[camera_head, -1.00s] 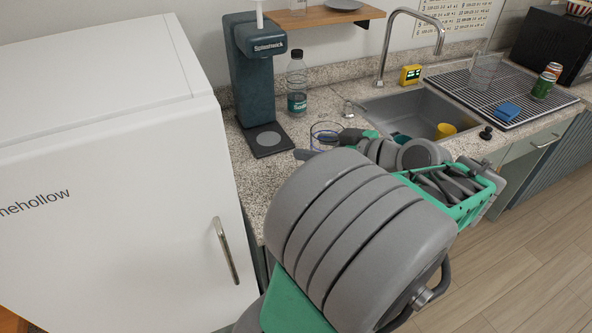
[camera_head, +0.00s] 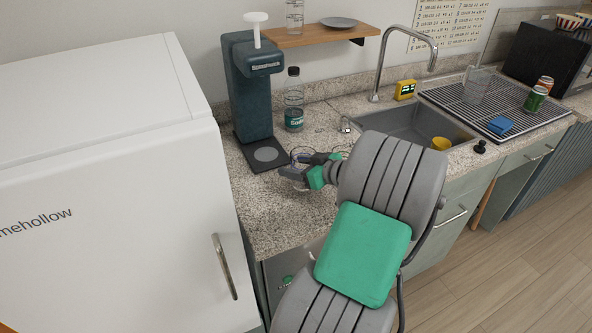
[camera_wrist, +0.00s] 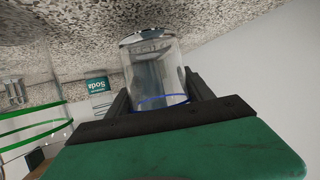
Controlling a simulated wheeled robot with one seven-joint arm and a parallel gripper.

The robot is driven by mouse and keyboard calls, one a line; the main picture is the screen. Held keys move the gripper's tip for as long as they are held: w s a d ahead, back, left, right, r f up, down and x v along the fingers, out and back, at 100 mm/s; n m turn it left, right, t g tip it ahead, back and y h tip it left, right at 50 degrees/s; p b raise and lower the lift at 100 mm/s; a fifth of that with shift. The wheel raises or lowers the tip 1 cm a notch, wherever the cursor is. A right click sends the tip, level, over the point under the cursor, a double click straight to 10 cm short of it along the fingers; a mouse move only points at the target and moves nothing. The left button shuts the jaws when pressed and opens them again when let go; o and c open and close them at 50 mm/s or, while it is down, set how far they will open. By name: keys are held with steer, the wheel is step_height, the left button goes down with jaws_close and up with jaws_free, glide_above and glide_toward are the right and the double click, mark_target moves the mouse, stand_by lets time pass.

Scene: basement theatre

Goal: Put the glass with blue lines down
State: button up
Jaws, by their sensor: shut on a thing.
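The glass with blue lines (camera_wrist: 157,75) is clear and sits between the two dark fingers of my gripper (camera_wrist: 158,98) in the wrist view, which shows the counter at the top. My gripper is shut on it. In the head view my gripper (camera_head: 306,168) is low over the granite counter (camera_head: 285,215), just right of the soda machine's base, and the glass shows only faintly there. I cannot tell whether the glass touches the counter. A second clear glass with green lines (camera_wrist: 30,130) is at the left of the wrist view.
The teal soda machine (camera_head: 251,95) and a soda bottle (camera_head: 294,100) stand behind my gripper. The sink (camera_head: 400,118) with a yellow cup (camera_head: 440,143) is to the right. A white fridge (camera_head: 120,210) borders the counter at left. Bare counter shows in front of my gripper.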

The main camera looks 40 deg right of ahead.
steer(key=shift+f, duration=1.15)
steer(key=o, duration=1.6)
steer(key=shift+r, duration=0.1)
